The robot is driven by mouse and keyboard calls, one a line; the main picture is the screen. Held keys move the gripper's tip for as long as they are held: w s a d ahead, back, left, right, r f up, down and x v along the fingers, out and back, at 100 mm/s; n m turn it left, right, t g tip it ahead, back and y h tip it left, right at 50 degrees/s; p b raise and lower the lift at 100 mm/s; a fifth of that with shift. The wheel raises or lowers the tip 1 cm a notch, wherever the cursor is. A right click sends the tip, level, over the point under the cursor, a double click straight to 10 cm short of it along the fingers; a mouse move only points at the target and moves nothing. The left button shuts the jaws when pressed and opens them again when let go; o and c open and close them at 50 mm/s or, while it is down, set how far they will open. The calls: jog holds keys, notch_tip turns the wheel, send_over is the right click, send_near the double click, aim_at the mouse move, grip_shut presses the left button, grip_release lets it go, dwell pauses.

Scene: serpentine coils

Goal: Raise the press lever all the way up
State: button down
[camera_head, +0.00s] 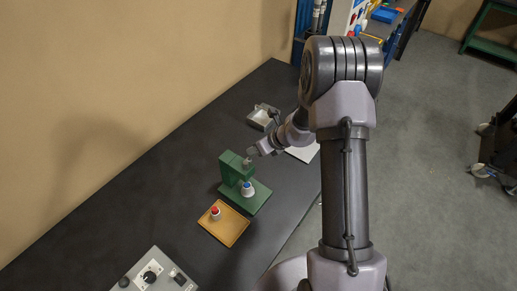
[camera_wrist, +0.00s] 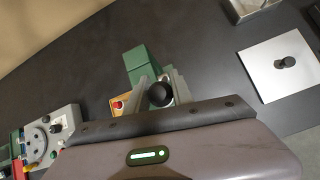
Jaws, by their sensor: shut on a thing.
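The green press (camera_head: 232,170) stands on the dark bench, on a green base plate. In the wrist view its green body (camera_wrist: 141,62) lies just beyond my fingers. The press lever ends in a round black knob (camera_wrist: 159,95). My gripper (camera_wrist: 161,92) is shut on the lever, with a finger on each side of the knob. In the head view my gripper (camera_head: 256,151) is beside the top of the press, and the lever is mostly hidden. A white piece with a blue top (camera_head: 248,188) is on the press base.
An orange tray (camera_head: 233,234) holding a red-topped piece (camera_head: 215,212) lies in front of the press. A grey control box (camera_head: 143,268) is at the near left. A metal bin (camera_head: 260,117) and a white plate with a black knob (camera_wrist: 268,84) lie on the other side.

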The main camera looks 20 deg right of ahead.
dwell(0.4)
jog(key=c, duration=1.2)
grip_release()
jog(key=shift+w+a, duration=0.15)
jog(key=shift+o, duration=0.2)
jog(key=p+v, duration=0.2)
jog(key=v, duration=1.5)
